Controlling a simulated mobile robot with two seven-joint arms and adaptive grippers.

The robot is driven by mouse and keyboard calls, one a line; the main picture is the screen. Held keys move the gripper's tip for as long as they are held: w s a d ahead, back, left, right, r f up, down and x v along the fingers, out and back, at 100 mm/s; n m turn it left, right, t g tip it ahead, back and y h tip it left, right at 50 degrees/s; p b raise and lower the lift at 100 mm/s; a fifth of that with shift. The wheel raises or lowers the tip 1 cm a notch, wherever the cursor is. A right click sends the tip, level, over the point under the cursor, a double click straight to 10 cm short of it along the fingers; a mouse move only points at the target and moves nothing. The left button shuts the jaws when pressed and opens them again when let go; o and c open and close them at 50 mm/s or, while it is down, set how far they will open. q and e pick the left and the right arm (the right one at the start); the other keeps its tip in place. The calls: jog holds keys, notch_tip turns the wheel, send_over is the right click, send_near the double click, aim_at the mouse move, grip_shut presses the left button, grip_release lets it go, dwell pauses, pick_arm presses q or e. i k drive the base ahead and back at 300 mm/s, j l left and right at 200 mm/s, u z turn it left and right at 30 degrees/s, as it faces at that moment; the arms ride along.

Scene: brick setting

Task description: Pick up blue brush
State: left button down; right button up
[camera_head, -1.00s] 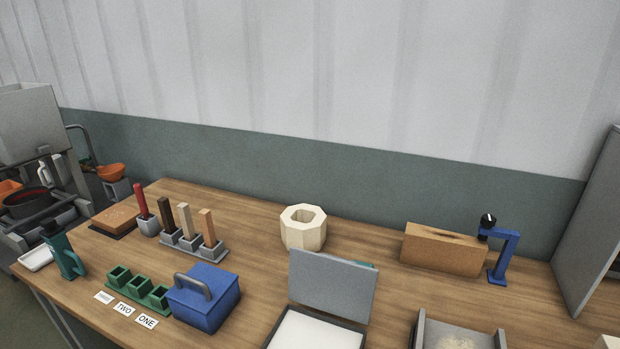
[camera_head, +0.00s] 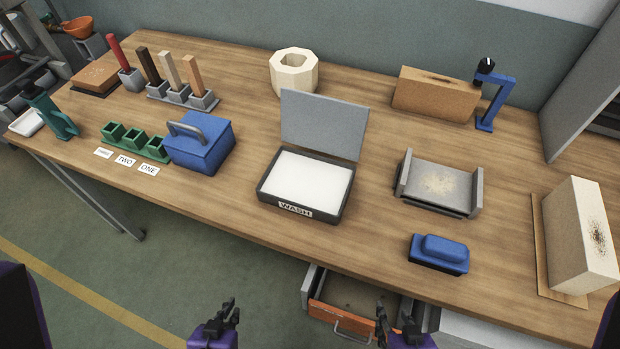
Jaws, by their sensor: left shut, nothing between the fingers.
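The blue brush (camera_head: 440,253) lies on the wooden table near its front edge, right of centre. It has a blue body with a raised blue grip and a dark underside. My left gripper (camera_head: 233,309) is shut and empty, low in the view in front of the table and well left of the brush. My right gripper (camera_head: 388,318) is at the bottom, below and left of the brush and apart from it. Whether its fingers are open or shut is unclear.
A grey tray (camera_head: 405,190) stands behind the brush, and a pale block (camera_head: 580,238) stands to its right. A black WASH box (camera_head: 265,193) with a raised lid is to its left. An open orange-fronted drawer (camera_head: 335,319) juts out below the table edge.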

aim_at(451, 257)
jog(key=l+z, duration=0.2)
jog(key=z, duration=0.9)
jog(key=k+l+u, duration=0.15)
jog(key=l+u, duration=0.15)
jog(key=l, duration=0.2)
